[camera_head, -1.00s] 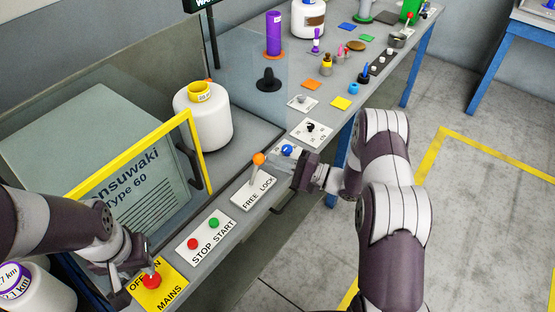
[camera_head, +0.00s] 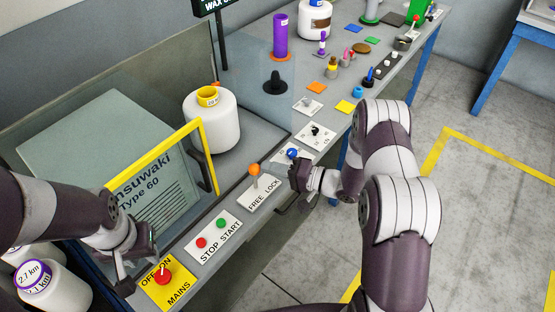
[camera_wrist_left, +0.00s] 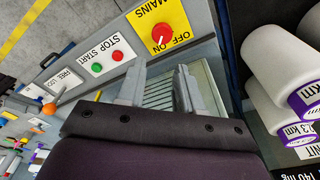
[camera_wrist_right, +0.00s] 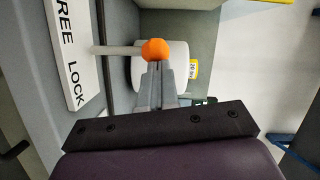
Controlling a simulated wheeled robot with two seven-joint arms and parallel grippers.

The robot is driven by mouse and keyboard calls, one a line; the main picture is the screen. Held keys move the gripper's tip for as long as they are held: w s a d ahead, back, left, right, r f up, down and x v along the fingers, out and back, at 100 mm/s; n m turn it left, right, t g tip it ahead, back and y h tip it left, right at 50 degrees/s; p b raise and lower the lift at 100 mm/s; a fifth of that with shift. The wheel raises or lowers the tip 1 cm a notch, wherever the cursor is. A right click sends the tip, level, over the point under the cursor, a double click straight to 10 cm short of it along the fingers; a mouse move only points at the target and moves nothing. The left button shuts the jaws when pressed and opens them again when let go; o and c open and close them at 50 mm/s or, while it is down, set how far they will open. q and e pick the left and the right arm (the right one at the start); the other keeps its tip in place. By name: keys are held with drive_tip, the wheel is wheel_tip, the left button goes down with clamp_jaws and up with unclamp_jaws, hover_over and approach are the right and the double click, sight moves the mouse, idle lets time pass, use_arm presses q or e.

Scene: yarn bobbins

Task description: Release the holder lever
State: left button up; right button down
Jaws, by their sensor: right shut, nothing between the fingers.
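The holder lever has an orange ball (camera_head: 254,170) on a pale stem, rising from the white FREE LOCK plate (camera_head: 263,195) on the bench front. In the right wrist view the orange ball (camera_wrist_right: 155,50) is directly at the tips of my right gripper (camera_wrist_right: 155,66). That gripper is shut with nothing between its fingers; I cannot tell whether it touches the ball. In the head view my right gripper (camera_head: 294,176) is just right of the lever. My left gripper (camera_wrist_left: 160,88) is open and empty, and hangs (camera_head: 125,278) left of the yellow MAINS plate (camera_head: 178,291).
The STOP START plate (camera_head: 213,236) lies between the MAINS and FREE LOCK plates. A blue knob (camera_head: 292,153) is close behind my right gripper. A yellow-framed guard (camera_head: 160,154) and white bobbin (camera_head: 212,128) stand behind the lever. White bobbins (camera_head: 56,288) stand at lower left.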

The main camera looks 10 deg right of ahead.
drive_tip(key=shift+s+a+r+n+h+p, duration=0.2)
drive_tip(key=shift+s+a+n+p, duration=0.2)
drive_tip(key=shift+n, duration=0.2)
drive_tip(key=shift+s+a+r+n+h+p, duration=0.1)
drive_tip(key=shift+s+a+n+h+p, duration=0.15)
drive_tip(key=shift+a+n, duration=0.3)
drive_tip(key=shift+s+a+f+n+h, duration=0.1)
drive_tip(key=shift+s+a+n+h, duration=0.15)
drive_tip(key=shift+s+a+n, duration=0.4)
drive_tip(key=shift+s+a+f+p, duration=0.15)
drive_tip(key=shift+a+p, duration=0.15)
drive_tip(key=shift+p, duration=0.1)
